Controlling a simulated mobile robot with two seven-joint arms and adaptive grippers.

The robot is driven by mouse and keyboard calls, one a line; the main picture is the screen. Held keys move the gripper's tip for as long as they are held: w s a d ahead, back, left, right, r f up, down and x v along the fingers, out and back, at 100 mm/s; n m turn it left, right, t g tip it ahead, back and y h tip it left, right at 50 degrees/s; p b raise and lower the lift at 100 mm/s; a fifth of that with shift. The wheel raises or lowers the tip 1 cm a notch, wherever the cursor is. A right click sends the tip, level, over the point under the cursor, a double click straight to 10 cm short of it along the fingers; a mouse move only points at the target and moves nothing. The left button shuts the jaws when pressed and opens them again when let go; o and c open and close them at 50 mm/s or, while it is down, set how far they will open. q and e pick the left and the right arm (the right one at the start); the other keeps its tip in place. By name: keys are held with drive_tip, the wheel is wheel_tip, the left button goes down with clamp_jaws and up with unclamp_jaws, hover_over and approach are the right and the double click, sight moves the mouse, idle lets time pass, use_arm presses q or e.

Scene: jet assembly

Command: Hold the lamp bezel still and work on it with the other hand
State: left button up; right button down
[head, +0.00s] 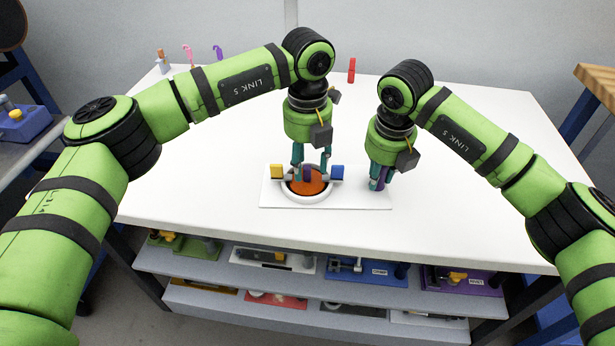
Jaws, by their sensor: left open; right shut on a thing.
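The lamp bezel is a white ring (306,199) around an orange disc (318,188), on a white base plate (350,200) at the table's middle. A yellow block (277,171) and a blue block (337,172) stand at its left and right sides. My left gripper (309,175) points down over the disc with its fingers apart, open; whether it touches the bezel I cannot tell. A small purple part shows between its fingers. My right gripper (378,184) points down at the plate's right part, shut on a small purple piece (374,184) mostly hidden by the fingers.
The white table (450,220) is largely clear around the plate. A red piece (351,70), a purple hook (218,52), a pink hook (188,53) and an orange-and-white item (163,60) stand along the back. Shelves (270,265) below hold several coloured fixtures.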

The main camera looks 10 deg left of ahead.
use_arm(q)
drive_tip(key=shift+r, duration=2.8)
use_arm(e)
drive_tip(key=shift+f, duration=0.15)
drive_tip(key=c, duration=0.9)
unclamp_jaws()
use_arm(q)
drive_tip(key=shift+f, duration=0.1)
